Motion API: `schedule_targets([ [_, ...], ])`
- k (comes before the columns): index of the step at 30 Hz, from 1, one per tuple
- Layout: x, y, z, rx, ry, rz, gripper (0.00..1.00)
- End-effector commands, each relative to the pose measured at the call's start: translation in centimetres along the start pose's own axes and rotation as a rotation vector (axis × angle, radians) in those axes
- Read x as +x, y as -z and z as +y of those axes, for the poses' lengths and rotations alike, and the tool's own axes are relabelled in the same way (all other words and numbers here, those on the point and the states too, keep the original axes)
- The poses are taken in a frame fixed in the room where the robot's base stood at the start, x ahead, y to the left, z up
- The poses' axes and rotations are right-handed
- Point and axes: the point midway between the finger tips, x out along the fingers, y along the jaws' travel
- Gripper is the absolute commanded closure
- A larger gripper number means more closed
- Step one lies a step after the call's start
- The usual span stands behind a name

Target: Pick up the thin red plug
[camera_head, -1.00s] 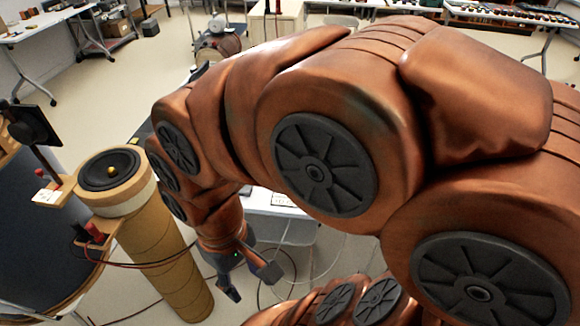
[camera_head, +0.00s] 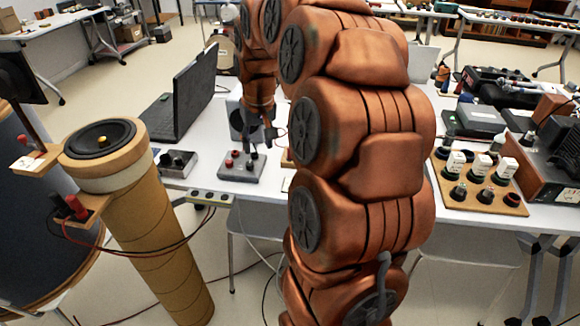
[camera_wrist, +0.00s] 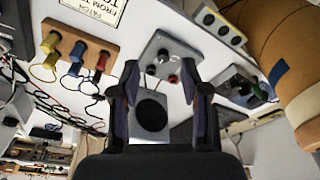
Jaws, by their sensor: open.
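My gripper (camera_head: 260,143) points down over the table, just above a grey metal box (camera_head: 240,171) with red and dark posts. In the wrist view its two fingers (camera_wrist: 160,78) are apart with nothing between them; the grey box (camera_wrist: 166,53) shows between and beyond the tips. A small red post (camera_wrist: 173,79) on that box lies between the fingertips. A wooden block (camera_wrist: 82,48) to the left carries yellow, blue and red plugs, including a red plug (camera_wrist: 102,61). Another red plug (camera_head: 76,206) stands on the cardboard tube speaker's side. I cannot tell which red piece is the thin plug.
An open laptop (camera_head: 178,100) and a dark-topped box (camera_head: 176,163) stand left of my gripper. The tube speaker (camera_head: 158,235) rises at front left, with cables. A wooden board (camera_head: 480,190) with posts lies right. A speaker (camera_wrist: 150,112) is below the fingers.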

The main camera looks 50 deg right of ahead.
Motion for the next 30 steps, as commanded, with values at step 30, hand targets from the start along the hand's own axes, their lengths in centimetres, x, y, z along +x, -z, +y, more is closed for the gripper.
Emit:
schedule_targets([
  [30,10.8,6.1,12.2,0.179,-0.057,0.091,0.54],
])
